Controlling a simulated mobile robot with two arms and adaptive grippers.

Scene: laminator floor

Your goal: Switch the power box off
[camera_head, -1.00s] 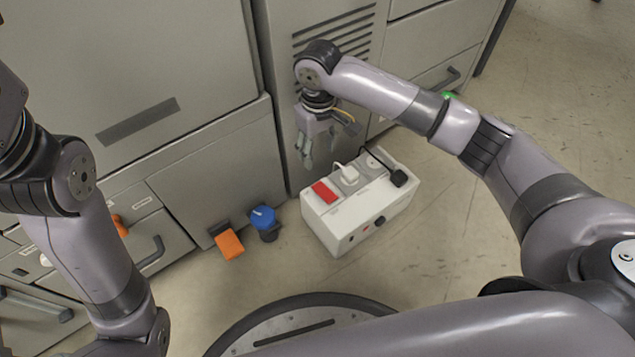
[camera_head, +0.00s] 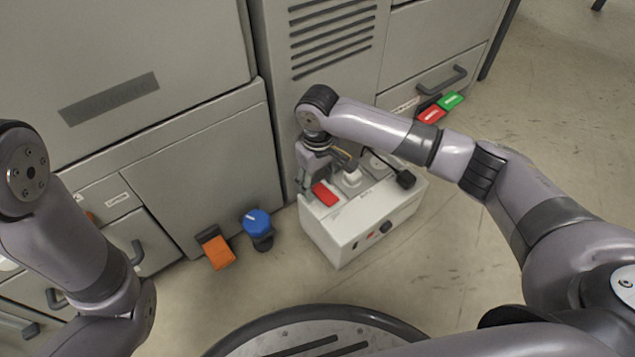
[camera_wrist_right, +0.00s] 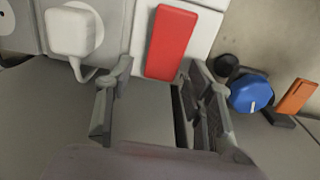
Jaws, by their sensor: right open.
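The power box (camera_head: 352,222) is a white box on the floor in front of the grey cabinets. Its red switch (camera_head: 325,194) is on the top face near the left end; it also shows in the right wrist view (camera_wrist_right: 171,42). A white plug (camera_head: 352,177) and a black plug sit in its top. My right gripper (camera_head: 308,192) is open and empty, pointing down at the box's back left, close to the red switch. In the wrist view its fingers (camera_wrist_right: 160,80) lie either side of the switch's near end; contact cannot be told. My left gripper is out of view.
A blue-topped knob (camera_head: 257,222) and an orange pedal-like piece (camera_head: 217,250) stand left of the box; both show in the wrist view. Cabinet fronts close off the back. A red and a green block (camera_head: 450,101) show at the right cabinet. Floor right of the box is clear.

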